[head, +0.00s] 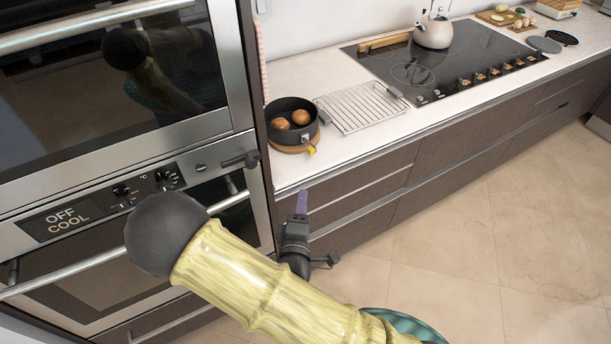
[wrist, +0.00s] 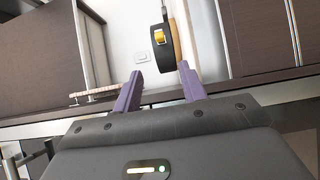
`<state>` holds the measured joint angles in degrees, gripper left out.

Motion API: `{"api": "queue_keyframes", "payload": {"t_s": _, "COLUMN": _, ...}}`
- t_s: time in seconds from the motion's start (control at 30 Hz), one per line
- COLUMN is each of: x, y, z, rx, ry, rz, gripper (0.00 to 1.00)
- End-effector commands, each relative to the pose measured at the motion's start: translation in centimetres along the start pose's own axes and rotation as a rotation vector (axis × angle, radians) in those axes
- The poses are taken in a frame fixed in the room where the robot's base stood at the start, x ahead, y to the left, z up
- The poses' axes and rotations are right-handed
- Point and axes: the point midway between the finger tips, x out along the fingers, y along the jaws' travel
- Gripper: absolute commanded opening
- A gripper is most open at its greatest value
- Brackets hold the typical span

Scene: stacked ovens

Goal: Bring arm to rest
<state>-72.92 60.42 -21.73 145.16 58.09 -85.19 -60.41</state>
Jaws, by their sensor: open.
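My arm, with a black round joint and a yellow-green link, stretches across the lower middle of the head view. My gripper (head: 301,203) is in front of the counter drawers, right of the ovens. One purple fingertip shows there. In the wrist view my gripper (wrist: 160,88) has two purple fingers spread apart with nothing between them. The fingers point toward the counter edge and the wall. Part of the gripper body is hidden behind my arm in the head view.
Stacked ovens (head: 104,158) stand close on the left, doors shut, display reading "OFF COOL". A black pan (head: 281,108) with two round brown items sits on the counter (head: 335,150), beside a wire rack (head: 362,105). A kettle (head: 433,33) stands on the cooktop (head: 420,68). Floor at right is clear.

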Motion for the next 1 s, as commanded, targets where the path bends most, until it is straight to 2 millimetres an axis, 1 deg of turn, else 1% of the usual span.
{"api": "queue_keyframes", "payload": {"t_s": 0.23, "x": 0.2, "y": -0.1, "z": 0.2, "rx": 0.014, "ry": -0.009, "rz": -0.014, "gripper": 0.42}}
{"api": "queue_keyframes", "payload": {"t_s": 0.37, "x": 1.2, "y": -0.5, "z": 1.4, "rx": 0.105, "ry": -0.061, "rz": -0.1, "gripper": 0.42}}
{"api": "queue_keyframes", "payload": {"t_s": 0.53, "x": 2.6, "y": -1.7, "z": 4.0, "rx": 0.356, "ry": -0.191, "rz": -0.321, "gripper": 0.42}}
{"api": "queue_keyframes", "payload": {"t_s": 0.63, "x": 3.1, "y": -2.0, "z": 5.4, "rx": 0.52, "ry": -0.272, "rz": -0.454, "gripper": 0.42}}
{"api": "queue_keyframes", "payload": {"t_s": 0.73, "x": 3.1, "y": -1.9, "z": 6.5, "rx": 0.673, "ry": -0.346, "rz": -0.573, "gripper": 0.42}}
{"api": "queue_keyframes", "payload": {"t_s": 0.87, "x": 2.8, "y": -0.9, "z": 7.8, "rx": 0.852, "ry": -0.437, "rz": -0.709, "gripper": 0.42}}
{"api": "queue_keyframes", "payload": {"t_s": 1.0, "x": 1.9, "y": 1.1, "z": 9.5, "rx": 1.014, "ry": -0.529, "rz": -0.832, "gripper": 0.42}}
